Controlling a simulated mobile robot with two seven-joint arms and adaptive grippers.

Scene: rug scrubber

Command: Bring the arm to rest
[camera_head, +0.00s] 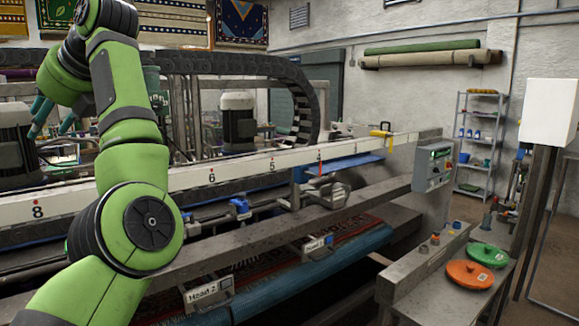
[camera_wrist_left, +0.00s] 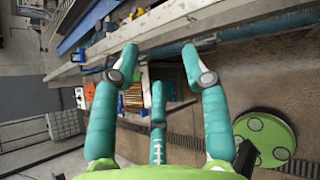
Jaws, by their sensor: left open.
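My left arm (camera_head: 135,140) is green with dark joints. It rises from the bottom left of the head view, bends near the top edge and folds back down. My left gripper (camera_head: 42,118) has teal fingers that show partly behind the arm at the left, over the machine. In the left wrist view, my left gripper (camera_wrist_left: 158,62) has its three teal fingers spread apart with nothing between them. The long pale beam (camera_wrist_left: 190,25) passes beyond the fingertips; I cannot tell the gap. My right gripper is not in view.
The white numbered rail (camera_head: 240,172) and the grey beam (camera_head: 250,240) of the scrubber cross in front. A bench at the right holds orange (camera_head: 469,274) and green (camera_head: 487,255) discs. A control box (camera_head: 433,165) and shelf rack (camera_head: 480,140) stand beyond.

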